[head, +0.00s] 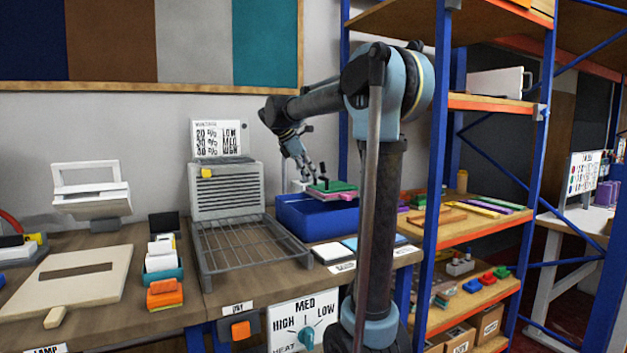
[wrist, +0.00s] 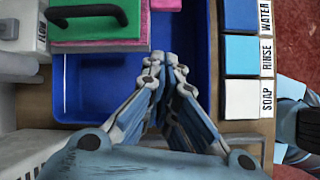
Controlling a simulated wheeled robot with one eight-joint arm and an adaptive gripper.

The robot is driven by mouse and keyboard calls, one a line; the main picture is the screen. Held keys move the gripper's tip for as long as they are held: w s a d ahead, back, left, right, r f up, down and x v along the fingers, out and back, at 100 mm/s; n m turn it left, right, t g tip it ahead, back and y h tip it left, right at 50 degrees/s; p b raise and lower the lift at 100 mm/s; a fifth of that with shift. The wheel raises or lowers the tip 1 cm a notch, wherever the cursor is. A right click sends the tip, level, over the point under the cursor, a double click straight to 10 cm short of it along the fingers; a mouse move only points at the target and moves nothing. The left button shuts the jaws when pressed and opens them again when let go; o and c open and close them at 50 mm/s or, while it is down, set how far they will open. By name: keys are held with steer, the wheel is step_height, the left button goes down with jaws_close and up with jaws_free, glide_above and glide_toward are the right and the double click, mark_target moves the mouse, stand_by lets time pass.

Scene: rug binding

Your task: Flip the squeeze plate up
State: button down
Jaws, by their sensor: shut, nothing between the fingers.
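The squeeze plate appears to be the green plate (head: 341,186) with an upright black handle, lying about flat over the blue tub (head: 290,215). In the wrist view the green plate (wrist: 132,22) is at the top left, with its black handle (wrist: 85,12) on it. A pink layer (wrist: 100,46) shows under the plate's edge. My gripper (wrist: 165,58) is shut and empty. In the wrist view it is over the blue tub (wrist: 190,25), to the right of and below the plate. In the head view my gripper (head: 311,170) is close to the handle; contact cannot be told.
White, light-blue and dark-blue pads (wrist: 242,98) lie right of the tub, beside SOAP, RINSE and WATER labels. A grey wire rack (head: 250,250) stands left of the tub. A blue-framed shelf (head: 437,150) stands to the right. The tub's lower part is clear.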

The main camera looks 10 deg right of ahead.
steer(key=shift+s+d+f+m, duration=0.15)
steer(key=shift+s+f, duration=0.05)
steer(key=shift+s, duration=0.3)
steer(key=shift+s+d+f+m, duration=0.1)
steer(key=shift+s+f+m, duration=0.05)
steer(key=shift+s, duration=0.35)
